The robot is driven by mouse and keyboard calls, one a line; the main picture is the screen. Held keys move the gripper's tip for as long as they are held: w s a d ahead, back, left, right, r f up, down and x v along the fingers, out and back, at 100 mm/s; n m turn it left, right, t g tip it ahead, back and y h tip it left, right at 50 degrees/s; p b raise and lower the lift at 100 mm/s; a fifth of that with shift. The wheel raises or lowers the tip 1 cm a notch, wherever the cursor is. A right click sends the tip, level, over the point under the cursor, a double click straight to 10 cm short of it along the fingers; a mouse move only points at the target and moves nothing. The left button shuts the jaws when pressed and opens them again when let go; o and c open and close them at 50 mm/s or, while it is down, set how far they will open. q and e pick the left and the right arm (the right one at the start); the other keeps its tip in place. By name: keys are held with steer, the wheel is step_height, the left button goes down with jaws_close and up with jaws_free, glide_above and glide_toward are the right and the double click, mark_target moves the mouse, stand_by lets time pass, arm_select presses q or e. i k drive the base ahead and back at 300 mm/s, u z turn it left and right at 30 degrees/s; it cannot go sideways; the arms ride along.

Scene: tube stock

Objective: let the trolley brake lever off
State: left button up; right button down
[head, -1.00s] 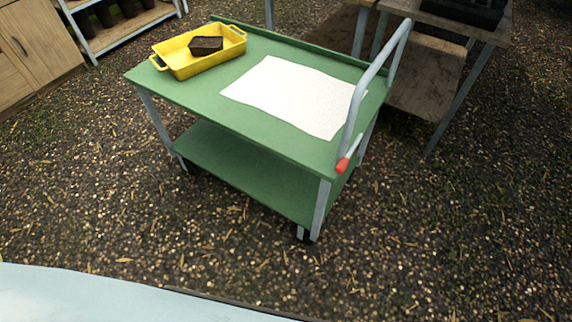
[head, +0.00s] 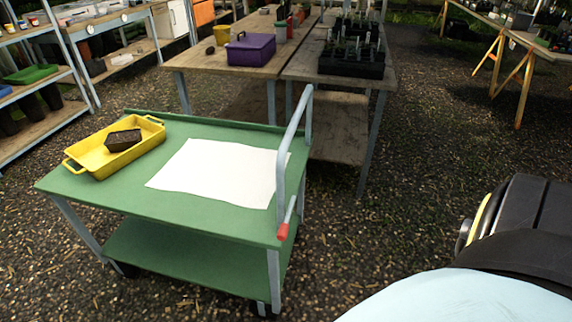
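The green two-shelf trolley (head: 150,198) stands on the gravel at the left and centre of the head view. Its grey push handle (head: 297,135) rises at the right end. The brake lever (head: 283,231), with a red tip, is low on that end, just below the handle's near side. The lever slopes down toward me. A yellow tray (head: 88,160) with a dark brown block (head: 123,140) in it and a white sheet (head: 222,172) lie on the trolley top. Neither gripper is in view. Part of my own arm or body shows at the lower right, apart from the trolley.
Wooden tables (head: 225,68) stand behind the trolley, with a purple box (head: 250,52) and black seedling trays (head: 351,58). Shelving (head: 38,130) is at the left. A trestle table (head: 530,42) is at the far right. Gravel (head: 425,140) is open right of the trolley.

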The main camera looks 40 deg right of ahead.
mark_target(284, 229)
steer(key=k, duration=0.3)
steer(key=z, duration=0.75)
